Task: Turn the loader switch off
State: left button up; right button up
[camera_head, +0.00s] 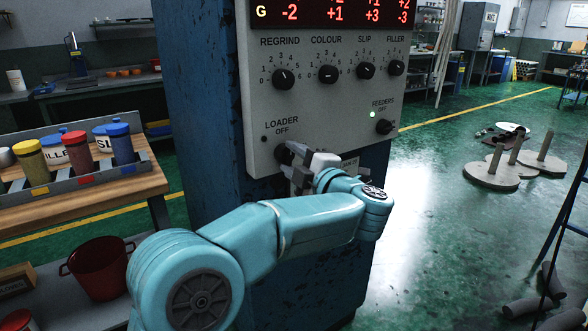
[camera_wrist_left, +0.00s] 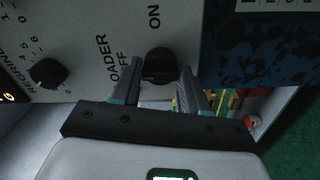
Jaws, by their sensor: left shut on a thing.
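The loader switch (camera_head: 283,154) is a dark round knob low on the grey control panel (camera_head: 255,100), below the words LOADER OFF. In the left wrist view the knob (camera_wrist_left: 160,64) sits between OFF and ON labels; which one it points to I cannot tell. My left gripper (camera_head: 296,172) is at the knob and partly hides it in the head view. Its two fingers (camera_wrist_left: 159,84) are closed on the knob from both sides. The small lamp (camera_head: 264,139) beside LOADER looks dark. My right gripper is out of view.
Dials such as the regrind dial (camera_head: 283,79) are above. A bench (camera_head: 150,185) with coloured canisters stands left; a red pot (camera_head: 98,268) is below.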

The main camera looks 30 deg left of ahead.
pick_arm(q)
jog(key=shift+f+n+b, duration=0.2)
jog(key=shift+n+b, duration=0.1)
jog(key=shift+n, duration=0.2)
jog(key=o, duration=1)
jog(key=shift+r, duration=0.1)
jog(key=p+v, duration=0.1)
jog(key=v, duration=1.5)
jog(key=shift+d, duration=0.25)
